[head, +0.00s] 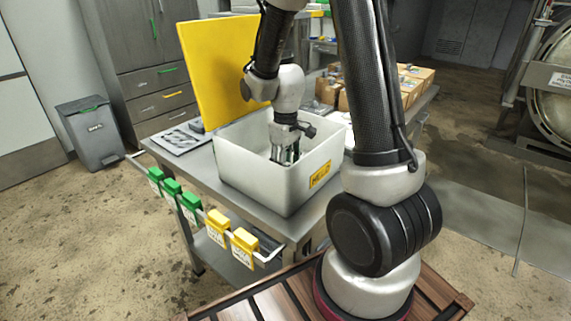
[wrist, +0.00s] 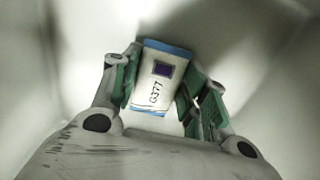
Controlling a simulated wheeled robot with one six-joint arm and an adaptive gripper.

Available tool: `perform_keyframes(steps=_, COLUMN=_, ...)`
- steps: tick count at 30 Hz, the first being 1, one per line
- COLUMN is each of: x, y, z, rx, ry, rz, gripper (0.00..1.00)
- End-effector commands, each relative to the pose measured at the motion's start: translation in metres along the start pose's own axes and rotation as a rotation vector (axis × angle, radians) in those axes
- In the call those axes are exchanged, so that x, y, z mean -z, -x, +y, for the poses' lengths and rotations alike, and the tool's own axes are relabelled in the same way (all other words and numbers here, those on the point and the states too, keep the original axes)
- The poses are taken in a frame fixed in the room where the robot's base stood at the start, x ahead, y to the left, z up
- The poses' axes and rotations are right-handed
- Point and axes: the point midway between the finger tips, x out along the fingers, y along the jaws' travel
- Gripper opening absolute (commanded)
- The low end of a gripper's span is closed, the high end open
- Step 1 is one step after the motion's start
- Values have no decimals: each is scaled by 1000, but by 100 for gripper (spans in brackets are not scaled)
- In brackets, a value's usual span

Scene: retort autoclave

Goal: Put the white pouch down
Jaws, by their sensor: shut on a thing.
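The white pouch (wrist: 157,85) shows in the wrist view, with blue bands at its ends, a dark square and the marking "G377". My gripper (wrist: 158,92) is shut on it, with a green-padded finger on each side. In the head view my gripper (head: 286,156) points down inside the white bin (head: 262,189), which has a yellow label on its front. The pouch is hidden in the head view by the bin wall and my gripper. Pale bin surfaces surround the pouch in the wrist view. I cannot tell whether it touches the bin floor.
The bin stands on a metal table (head: 205,163). A yellow lid (head: 217,66) stands upright behind it. A grey tray (head: 178,140) lies to the left. Green and yellow tags (head: 190,201) hang along the front rail. Cardboard boxes (head: 411,88) stand behind.

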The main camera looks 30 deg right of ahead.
Motion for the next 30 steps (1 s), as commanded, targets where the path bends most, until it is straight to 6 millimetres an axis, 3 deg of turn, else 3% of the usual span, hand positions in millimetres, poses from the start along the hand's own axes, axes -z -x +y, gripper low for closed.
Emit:
perform_keyframes(steps=10, x=0, y=-3, z=0, rx=0, ry=0, rz=0, gripper=20)
perform_keyframes(steps=11, x=0, y=-3, z=0, rx=0, ry=0, rz=0, gripper=46)
perform_keyframes(steps=14, x=0, y=-3, z=0, rx=0, ry=0, rz=1, gripper=64)
perform_keyframes(steps=25, x=0, y=0, z=0, rx=-1, ry=0, rz=2, gripper=66)
perform_keyframes(steps=30, x=2, y=23, z=0, rx=-2, ry=0, rz=5, gripper=66)
